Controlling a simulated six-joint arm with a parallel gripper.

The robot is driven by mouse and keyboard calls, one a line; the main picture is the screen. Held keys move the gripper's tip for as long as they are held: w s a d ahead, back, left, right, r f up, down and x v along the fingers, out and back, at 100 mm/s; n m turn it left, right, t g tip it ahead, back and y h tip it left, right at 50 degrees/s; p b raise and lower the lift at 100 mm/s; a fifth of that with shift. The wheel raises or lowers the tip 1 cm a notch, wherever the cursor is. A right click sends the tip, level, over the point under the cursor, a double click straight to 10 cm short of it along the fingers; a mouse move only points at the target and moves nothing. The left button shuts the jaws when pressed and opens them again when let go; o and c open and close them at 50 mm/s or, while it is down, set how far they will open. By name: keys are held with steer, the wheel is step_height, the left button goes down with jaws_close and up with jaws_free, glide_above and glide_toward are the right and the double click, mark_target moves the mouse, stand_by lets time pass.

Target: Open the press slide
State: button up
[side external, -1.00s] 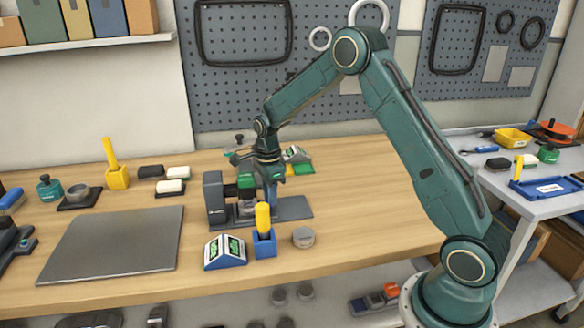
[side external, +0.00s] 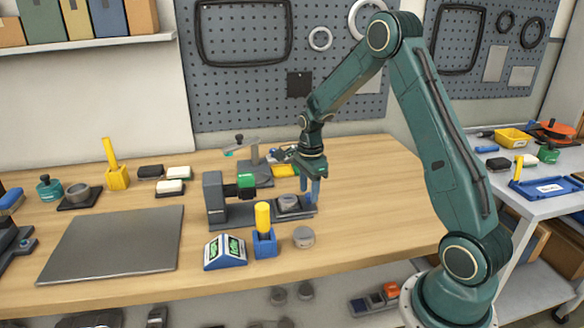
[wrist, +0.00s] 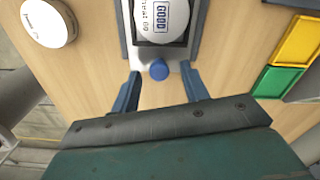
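The press (side external: 215,200) stands on the bench, with a grey body and a green-and-black head. Its slide (side external: 305,209) sits out to the right, clear of the head, carrying a round grey ingot (side external: 288,201). In the wrist view the ingot (wrist: 163,18) has a pale face marked "GOOD". A blue knob (wrist: 159,70) is at the slide's near end. My gripper (side external: 312,190) is at the slide's outer end. In the wrist view my gripper (wrist: 159,75) has its blue fingers spread on either side of the knob, with gaps on both sides and nothing held.
A yellow-handled tool in a blue holder (side external: 264,245), a small display (side external: 225,252) and a loose round grey piece (side external: 303,237) stand in front of the press. Yellow (wrist: 298,40) and green (wrist: 277,82) pads lie beside it. The bench's right part is clear.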

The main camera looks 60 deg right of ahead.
stand_by(0.3)
step_height(320, 180, up, 14)
stand_by(0.8)
steer(key=shift+f, duration=0.1)
steer(key=s+a+r+n+t, duration=0.3)
steer(key=s+a+r+n, duration=0.65)
steer(key=a+n, duration=0.2)
steer(key=s+a+n+t, duration=0.1)
steer(key=s+a+n, duration=0.3)
steer(key=s+n, duration=0.2)
steer(key=s+a+f+n+t, duration=0.1)
steer(key=s+a+n, duration=0.3)
steer(key=s+n, duration=0.2)
steer(key=shift+s+f+t, duration=0.25)
steer(key=shift+s+t, duration=0.05)
steer(key=shift+s, duration=0.45)
